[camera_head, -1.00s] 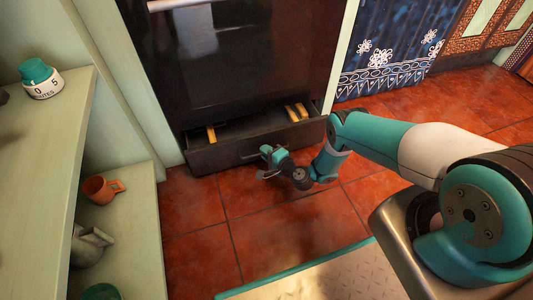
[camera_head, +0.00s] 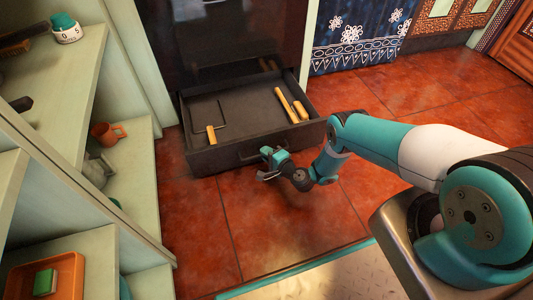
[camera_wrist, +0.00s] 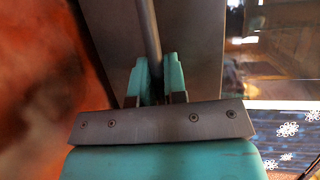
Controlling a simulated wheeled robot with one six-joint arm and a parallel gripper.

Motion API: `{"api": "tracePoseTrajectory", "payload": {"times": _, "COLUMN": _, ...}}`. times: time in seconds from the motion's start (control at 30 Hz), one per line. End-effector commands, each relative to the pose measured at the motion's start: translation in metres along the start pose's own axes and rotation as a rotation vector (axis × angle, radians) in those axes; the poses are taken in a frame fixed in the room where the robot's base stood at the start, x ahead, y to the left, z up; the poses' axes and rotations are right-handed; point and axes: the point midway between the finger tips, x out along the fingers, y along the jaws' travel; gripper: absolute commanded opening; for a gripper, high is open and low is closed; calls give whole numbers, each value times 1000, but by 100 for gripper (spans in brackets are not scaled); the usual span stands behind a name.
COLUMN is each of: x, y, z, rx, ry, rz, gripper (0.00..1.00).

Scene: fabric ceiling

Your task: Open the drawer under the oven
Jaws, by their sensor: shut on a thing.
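The dark drawer (camera_head: 212,160) under the oven (camera_head: 235,45) stands well out from the oven, and its inside shows from above. Several wooden-handled things (camera_head: 286,104) lie in it, with a thin dark wire-like frame at the left. My gripper (camera_head: 268,153) is at the middle of the drawer front. In the wrist view my gripper (camera_wrist: 156,80) has its teal fingers shut on the grey bar handle (camera_wrist: 147,30), which runs between them. The drawer front (camera_wrist: 190,45) fills the space behind it.
Red tile floor (camera_head: 290,215) lies clear in front of the drawer. A blue patterned curtain (camera_head: 360,40) hangs right of the oven.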

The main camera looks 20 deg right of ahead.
Motion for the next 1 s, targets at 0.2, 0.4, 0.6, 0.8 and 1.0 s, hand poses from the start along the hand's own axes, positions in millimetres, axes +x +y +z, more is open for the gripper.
{"api": "tracePoseTrajectory", "payload": {"times": 0.2, "x": 0, "y": 0, "z": -1, "rx": -1, "ry": 3, "rz": 0, "gripper": 0}}
{"api": "tracePoseTrajectory", "payload": {"times": 0.4, "x": 0, "y": 0, "z": -1, "rx": -1, "ry": 3, "rz": 0, "gripper": 0}}
{"api": "tracePoseTrajectory", "payload": {"times": 0.6, "x": 0, "y": 0, "z": -1, "rx": -1, "ry": 2, "rz": 0, "gripper": 37}}
{"api": "tracePoseTrajectory", "payload": {"times": 0.8, "x": 0, "y": 0, "z": 0, "rx": 0, "ry": 1, "rz": 0, "gripper": 37}}
{"api": "tracePoseTrajectory", "payload": {"times": 1.0, "x": -19, "y": -3, "z": -1, "rx": 3, "ry": 4, "rz": 4, "gripper": 37}}
